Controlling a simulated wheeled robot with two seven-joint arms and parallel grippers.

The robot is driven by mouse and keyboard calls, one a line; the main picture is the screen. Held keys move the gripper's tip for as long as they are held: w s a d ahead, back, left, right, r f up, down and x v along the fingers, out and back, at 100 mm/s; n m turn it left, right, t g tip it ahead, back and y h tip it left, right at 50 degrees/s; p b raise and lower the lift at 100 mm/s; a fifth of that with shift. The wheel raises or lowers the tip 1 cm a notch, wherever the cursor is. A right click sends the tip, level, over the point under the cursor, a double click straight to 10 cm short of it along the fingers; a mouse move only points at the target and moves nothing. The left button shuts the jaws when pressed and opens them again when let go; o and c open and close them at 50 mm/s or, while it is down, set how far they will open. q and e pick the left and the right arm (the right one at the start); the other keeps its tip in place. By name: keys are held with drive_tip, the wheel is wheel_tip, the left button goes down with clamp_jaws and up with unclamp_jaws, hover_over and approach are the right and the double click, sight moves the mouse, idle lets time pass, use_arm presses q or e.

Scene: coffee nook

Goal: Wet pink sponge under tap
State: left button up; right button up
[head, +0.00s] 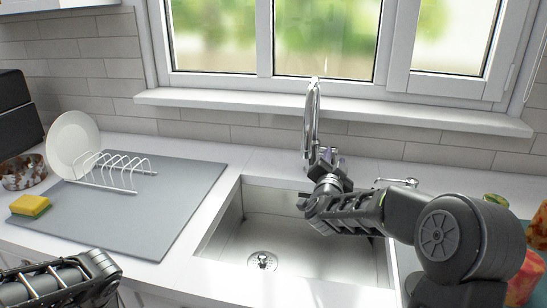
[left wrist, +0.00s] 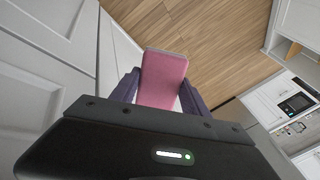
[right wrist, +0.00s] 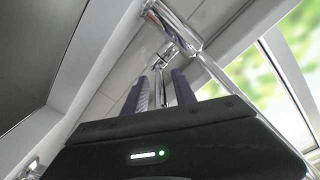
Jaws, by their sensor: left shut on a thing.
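The pink sponge (left wrist: 164,76) shows in the left wrist view, clasped between the dark fingers of my left gripper (left wrist: 161,84). It is hidden in the head view, where only my left arm shows at the lower left. The chrome tap (head: 311,112) stands behind the steel sink (head: 285,232). My right gripper (head: 322,163) is close to the tap's base. In the right wrist view my right gripper (right wrist: 160,88) has its fingers apart, with chrome parts of the tap (right wrist: 176,28) ahead and in the gap. I cannot tell whether they touch. No water flow is visible.
A grey mat (head: 150,220) left of the sink bears a white rack (head: 115,170). A white plate (head: 72,140) and a yellow-green sponge (head: 30,206) are at the left. The window sill (head: 330,108) runs behind the tap. Fruit (head: 528,275) lies at the far right.

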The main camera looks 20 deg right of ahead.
clamp_jaws()
idle(1.2)
